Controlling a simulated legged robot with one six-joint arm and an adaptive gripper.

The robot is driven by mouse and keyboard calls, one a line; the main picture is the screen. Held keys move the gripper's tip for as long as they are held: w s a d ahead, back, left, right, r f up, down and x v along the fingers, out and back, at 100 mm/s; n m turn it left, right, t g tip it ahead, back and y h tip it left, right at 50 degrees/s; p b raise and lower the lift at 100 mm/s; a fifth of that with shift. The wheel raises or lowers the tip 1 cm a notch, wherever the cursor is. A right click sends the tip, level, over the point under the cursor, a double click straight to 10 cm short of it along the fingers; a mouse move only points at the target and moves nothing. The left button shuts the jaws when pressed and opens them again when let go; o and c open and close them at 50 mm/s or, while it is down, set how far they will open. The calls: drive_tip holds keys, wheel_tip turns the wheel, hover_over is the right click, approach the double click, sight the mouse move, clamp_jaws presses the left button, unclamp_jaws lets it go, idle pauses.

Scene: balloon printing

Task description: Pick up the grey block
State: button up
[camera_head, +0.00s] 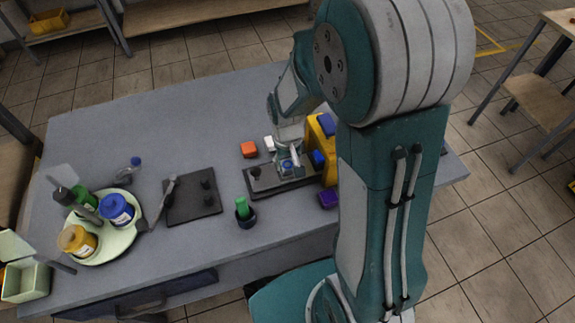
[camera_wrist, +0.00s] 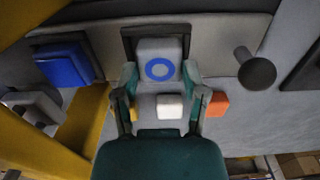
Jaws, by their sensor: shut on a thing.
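In the head view my gripper (camera_head: 287,161) is low over the dark plate (camera_head: 262,189), beside the yellow device (camera_head: 329,170). The block is small there and partly hidden by my gripper. I cannot tell whether it is clear of the frame.
A black knob (camera_wrist: 257,70) and a blue block (camera_wrist: 65,65) flank the grey block. An orange block (camera_head: 249,149) and a white block (camera_head: 269,143) lie behind the plate. A dark cup (camera_head: 246,220) with a green item stands in front. The table's back left is clear.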

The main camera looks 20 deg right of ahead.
drive_tip(key=shift+r, duration=0.6)
drive_tip(key=shift+r, duration=3.15)
drive_tip(key=shift+f, duration=0.1)
